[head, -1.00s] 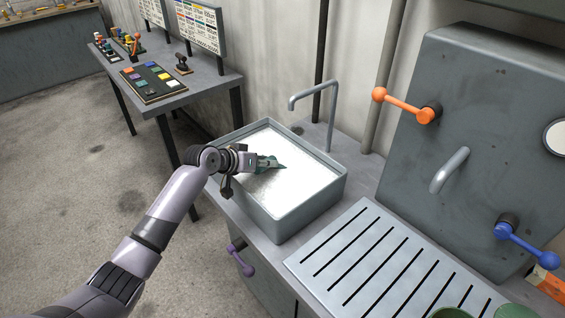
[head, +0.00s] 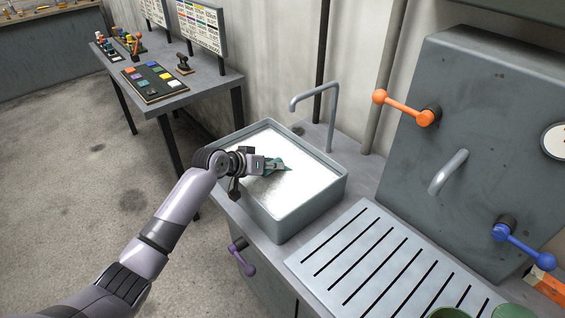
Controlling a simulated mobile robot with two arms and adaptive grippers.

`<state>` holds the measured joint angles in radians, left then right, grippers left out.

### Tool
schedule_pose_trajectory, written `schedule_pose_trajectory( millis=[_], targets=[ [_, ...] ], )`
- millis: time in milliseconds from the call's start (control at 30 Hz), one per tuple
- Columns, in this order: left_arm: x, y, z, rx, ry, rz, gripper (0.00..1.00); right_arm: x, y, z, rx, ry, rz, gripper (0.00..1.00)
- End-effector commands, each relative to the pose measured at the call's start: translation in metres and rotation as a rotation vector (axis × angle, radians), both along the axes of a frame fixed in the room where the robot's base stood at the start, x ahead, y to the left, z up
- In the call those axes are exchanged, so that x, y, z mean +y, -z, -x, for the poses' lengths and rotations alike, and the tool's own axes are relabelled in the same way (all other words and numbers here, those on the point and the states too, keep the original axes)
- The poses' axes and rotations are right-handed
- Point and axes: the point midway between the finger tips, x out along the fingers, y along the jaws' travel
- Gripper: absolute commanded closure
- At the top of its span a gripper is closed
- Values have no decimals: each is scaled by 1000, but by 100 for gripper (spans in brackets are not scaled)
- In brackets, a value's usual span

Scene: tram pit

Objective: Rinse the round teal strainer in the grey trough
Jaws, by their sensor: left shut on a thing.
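The grey trough (head: 312,213) stands on the bench and has a bright white, glossy surface inside. My left gripper (head: 264,165) is over the trough's left half and is shut on a teal thing (head: 277,167), which I take to be the strainer. Only a small teal part shows beyond the fingers, so its round shape is not clear. It is at or just above the white surface; I cannot tell whether it touches. My right gripper is not in view.
A grey tap (head: 330,110) arches behind the trough. A slotted drainboard (head: 372,262) lies to the right, with green round things (head: 452,312) at the bottom edge. A grey cabinet (head: 480,120) carries an orange lever (head: 405,106) and a blue lever (head: 525,246). A purple lever (head: 242,258) sticks out below the trough.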

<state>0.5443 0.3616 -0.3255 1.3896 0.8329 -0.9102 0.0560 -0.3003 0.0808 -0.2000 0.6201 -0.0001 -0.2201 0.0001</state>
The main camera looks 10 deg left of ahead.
Motion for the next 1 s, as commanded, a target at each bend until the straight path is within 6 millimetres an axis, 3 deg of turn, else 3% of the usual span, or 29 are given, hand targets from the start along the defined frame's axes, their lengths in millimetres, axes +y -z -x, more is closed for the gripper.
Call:
schedule_pose_trajectory(
  millis=[233,1000],
  targets=[
    [-4,-9,-2,-7,5,6,100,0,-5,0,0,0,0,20],
    [-14,-77,-18,-20,8,14,100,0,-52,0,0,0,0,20]
  ],
)
